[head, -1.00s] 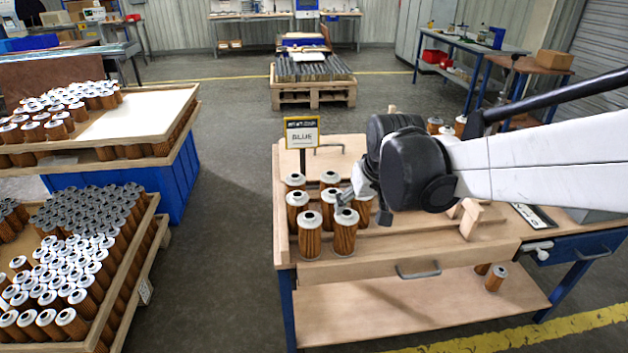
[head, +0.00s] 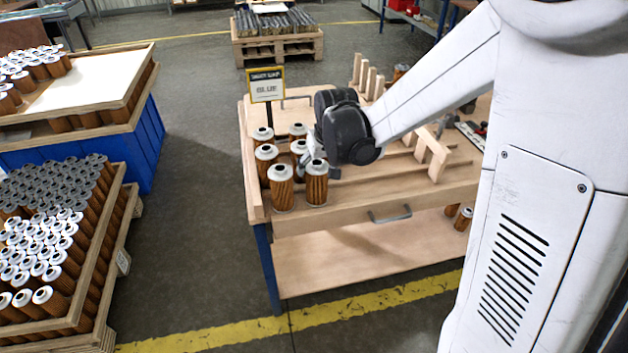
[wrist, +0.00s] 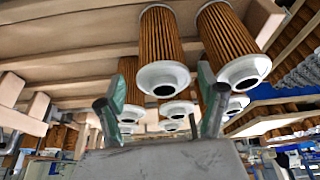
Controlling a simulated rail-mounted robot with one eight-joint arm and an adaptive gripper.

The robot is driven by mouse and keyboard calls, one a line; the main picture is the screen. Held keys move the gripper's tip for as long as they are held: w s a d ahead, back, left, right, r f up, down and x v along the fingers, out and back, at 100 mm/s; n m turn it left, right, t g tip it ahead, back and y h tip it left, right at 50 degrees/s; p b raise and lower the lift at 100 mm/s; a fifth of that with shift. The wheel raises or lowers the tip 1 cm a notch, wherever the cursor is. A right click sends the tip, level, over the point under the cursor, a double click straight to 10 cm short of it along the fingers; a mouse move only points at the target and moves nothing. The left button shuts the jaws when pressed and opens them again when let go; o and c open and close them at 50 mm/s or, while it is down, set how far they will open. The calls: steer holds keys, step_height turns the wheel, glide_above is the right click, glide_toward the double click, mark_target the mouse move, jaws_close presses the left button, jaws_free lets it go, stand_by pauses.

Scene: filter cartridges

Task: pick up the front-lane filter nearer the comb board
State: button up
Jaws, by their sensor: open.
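Two orange-brown pleated filters with white caps stand upright in the front lane: the left filter (head: 280,187) and the right filter (head: 316,184), which is nearer the comb board (head: 432,155). More filters (head: 266,165) stand in lanes behind. My gripper (head: 322,158) is open at the right front filter's cap and partly hides the filters behind it. In the wrist view, which is upside down, the right front filter (wrist: 160,45) shows beyond and between the spread fingers (wrist: 160,95). The left front filter (wrist: 228,40) is beside it. Contact cannot be told.
Stacked filter pallets (head: 110,255) stand at left, across open floor.

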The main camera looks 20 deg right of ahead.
steer(key=shift+s+b+x, duration=0.15)
steer(key=shift+b+x, duration=0.15)
steer(key=shift+x, duration=1.2)
steer(key=shift+s+b+x, duration=0.1)
steer(key=shift+b+x, duration=0.15)
steer(key=shift+x, duration=1.2)
steer(key=shift+a+f, duration=0.1)
steer(key=shift+a, duration=0.1)
steer(key=shift+c, duration=0.3)
steer(key=c, duration=1.2)
